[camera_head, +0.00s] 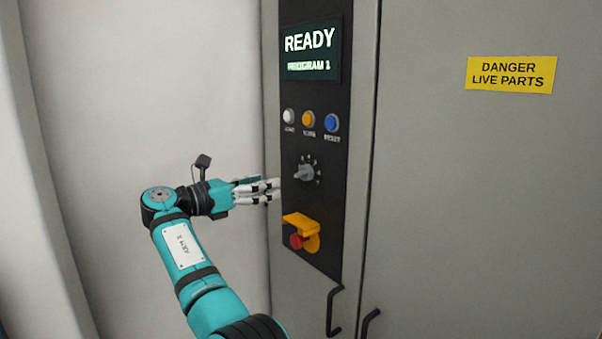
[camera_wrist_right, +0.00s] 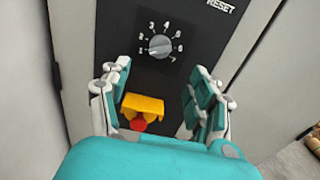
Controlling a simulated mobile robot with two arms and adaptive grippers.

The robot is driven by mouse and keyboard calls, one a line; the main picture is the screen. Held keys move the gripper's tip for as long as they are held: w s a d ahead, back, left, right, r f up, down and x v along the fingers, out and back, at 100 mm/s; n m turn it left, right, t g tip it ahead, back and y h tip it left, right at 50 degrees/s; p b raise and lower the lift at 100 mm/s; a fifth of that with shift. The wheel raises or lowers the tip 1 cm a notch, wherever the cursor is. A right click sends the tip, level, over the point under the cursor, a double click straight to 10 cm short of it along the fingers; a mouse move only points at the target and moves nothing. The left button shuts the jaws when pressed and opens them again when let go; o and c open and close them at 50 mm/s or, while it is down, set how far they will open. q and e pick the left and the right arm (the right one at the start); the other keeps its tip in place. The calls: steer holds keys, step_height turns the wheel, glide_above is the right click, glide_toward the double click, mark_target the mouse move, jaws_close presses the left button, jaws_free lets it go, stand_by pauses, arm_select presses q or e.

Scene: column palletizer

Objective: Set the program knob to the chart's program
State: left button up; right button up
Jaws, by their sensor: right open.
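The program knob (camera_head: 304,173) is a grey dial on the black control panel (camera_head: 312,225). In the right wrist view the knob (camera_wrist_right: 160,46) has a ring of numbers around it, and its pointer is toward the left, near the low numbers. The display (camera_head: 310,50) reads READY and PROGRAM 1. My right gripper (camera_head: 276,189) is just left of the knob in the head view. In the right wrist view my right gripper (camera_wrist_right: 155,95) is open and empty, fingers apart, with the knob beyond them. My left gripper is not in view. No chart shows.
White, orange (camera_head: 308,119) and blue (camera_head: 331,123) buttons sit above the knob. A red button (camera_head: 296,241) under a yellow guard (camera_head: 301,222) sits below it. Door handles (camera_head: 334,311) stick out lower down. A yellow danger sign (camera_head: 511,74) is on the right door.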

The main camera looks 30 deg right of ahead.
mark_target(298, 175)
steer(key=d, duration=0.3)
steer(key=d+p, duration=0.1)
steer(key=d, duration=0.3)
steer(key=w+d+p, duration=0.1)
steer(key=d, duration=0.3)
steer(key=c, duration=1.1)
steer(key=shift+c, duration=0.2)
